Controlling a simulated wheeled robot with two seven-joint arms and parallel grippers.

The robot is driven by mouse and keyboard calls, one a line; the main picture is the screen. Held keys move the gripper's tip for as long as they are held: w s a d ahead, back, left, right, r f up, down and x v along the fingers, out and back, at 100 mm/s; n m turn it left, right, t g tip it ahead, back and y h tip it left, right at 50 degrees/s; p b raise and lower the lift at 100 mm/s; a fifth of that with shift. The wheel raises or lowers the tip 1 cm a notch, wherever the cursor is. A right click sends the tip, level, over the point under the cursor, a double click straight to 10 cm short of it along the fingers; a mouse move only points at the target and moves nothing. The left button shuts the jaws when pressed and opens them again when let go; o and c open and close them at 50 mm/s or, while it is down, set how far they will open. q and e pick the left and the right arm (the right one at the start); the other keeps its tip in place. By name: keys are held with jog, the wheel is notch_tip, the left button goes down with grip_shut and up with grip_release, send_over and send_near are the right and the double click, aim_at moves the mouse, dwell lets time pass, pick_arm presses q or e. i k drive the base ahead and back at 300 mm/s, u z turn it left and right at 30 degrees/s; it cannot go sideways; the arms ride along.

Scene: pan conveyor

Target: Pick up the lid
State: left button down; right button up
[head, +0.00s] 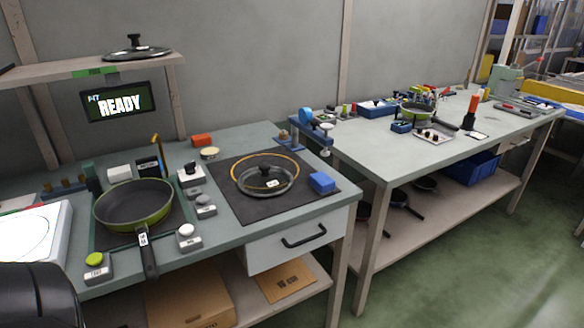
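A glass lid (283,185) with a dark knob and a small white tag lies on the dark mat (232,208) on the near bench. A yellow-orange ring (262,156) shows around its back edge. A second lid (126,53) with a black knob rests on the wall shelf above the screen. A green frying pan (130,205) stands on the bench left of the mat, its black handle pointing toward me. Neither gripper is in view. A dark rounded part at the bottom left corner looks like part of my arm.
A blue block (321,182) lies on the mat, right of the lid. Several small knobs and buttons stand between pan and mat. A white appliance (35,232) is at the left. A second bench (375,150) with another pan (420,112) stands at the right.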

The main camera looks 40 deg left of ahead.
aim_at(265, 180)
jog(key=i, duration=0.7)
jog(key=u, duration=0.95)
